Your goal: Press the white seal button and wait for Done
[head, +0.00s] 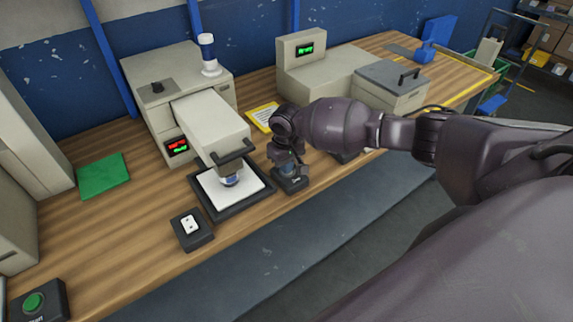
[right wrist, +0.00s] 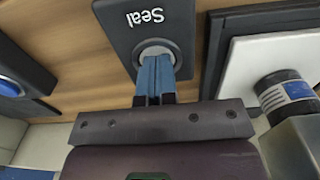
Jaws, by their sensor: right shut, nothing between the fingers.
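The seal button box (head: 293,186) is a small dark box on the bench, beside the press plate. In the right wrist view the same dark box (right wrist: 122,35) carries the word "Seal", and its pale round seal button (right wrist: 153,48) is partly hidden behind my fingertips. My right gripper (head: 289,168) points down at it, shut and empty; its blue fingers (right wrist: 156,78) are at the button. I cannot tell whether the button is pressed in. The display (head: 177,148) on the press machine shows red and green text too small to read. My left gripper is out of view.
The press arm (head: 212,122) with its dark handle reaches over a white plate (head: 212,190) left of my gripper. A box with a two-part white switch (head: 190,225) sits in front. A green button box (head: 34,301) stands at lower left. A second machine (head: 318,66) stands behind.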

